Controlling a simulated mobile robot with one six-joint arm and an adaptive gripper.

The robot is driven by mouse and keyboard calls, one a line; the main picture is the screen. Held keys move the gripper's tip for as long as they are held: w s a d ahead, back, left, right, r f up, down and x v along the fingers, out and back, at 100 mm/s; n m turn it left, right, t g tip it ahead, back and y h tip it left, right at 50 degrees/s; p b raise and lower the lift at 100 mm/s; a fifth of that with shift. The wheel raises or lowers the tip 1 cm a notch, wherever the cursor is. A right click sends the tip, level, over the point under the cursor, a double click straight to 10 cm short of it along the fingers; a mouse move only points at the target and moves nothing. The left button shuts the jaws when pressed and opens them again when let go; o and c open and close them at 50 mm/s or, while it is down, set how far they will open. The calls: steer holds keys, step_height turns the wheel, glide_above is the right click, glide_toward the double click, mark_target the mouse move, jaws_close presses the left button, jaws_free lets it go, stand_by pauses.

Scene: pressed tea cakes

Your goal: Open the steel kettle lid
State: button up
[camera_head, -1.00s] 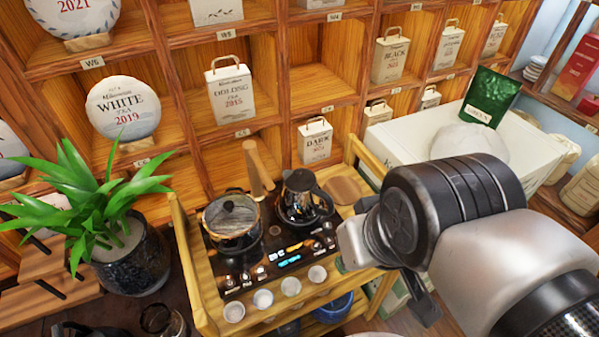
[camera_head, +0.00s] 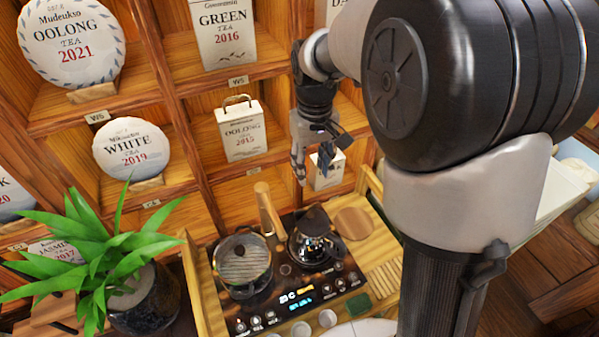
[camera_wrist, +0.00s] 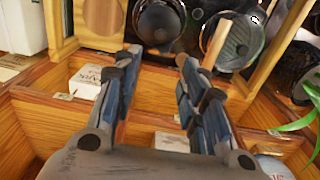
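A dark, shiny kettle (camera_head: 312,240) with a black lid and handle stands on the right of a black hob (camera_head: 290,301). It also shows at the top of the wrist view (camera_wrist: 160,22), partly cut off. Its lid appears closed. Left of it is a pot (camera_head: 243,265) with a grey, see-through lid and an upright wooden handle (camera_head: 268,208). That pot shows at the upper right of the wrist view (camera_wrist: 240,42). My gripper (camera_head: 311,166) is above and behind the kettle, near the shelves. Its fingers (camera_wrist: 158,56) are spread and empty, not touching the kettle.
A wooden stand (camera_head: 201,300) carries the hob, with small white cups (camera_head: 328,318) along its front. A leafy plant (camera_head: 90,255) is at left. Shelves hold tea cakes (camera_head: 132,149) and tea boxes (camera_head: 242,130). A white tea box (camera_head: 328,175) is close behind my gripper.

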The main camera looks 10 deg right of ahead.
mark_target(310, 215)
step_height(310, 215, down, 17)
steer(key=b, duration=0.4)
steer(key=shift+s, duration=0.15)
steer(key=shift+c, duration=0.3)
jaws_close()
stand_by(0.4)
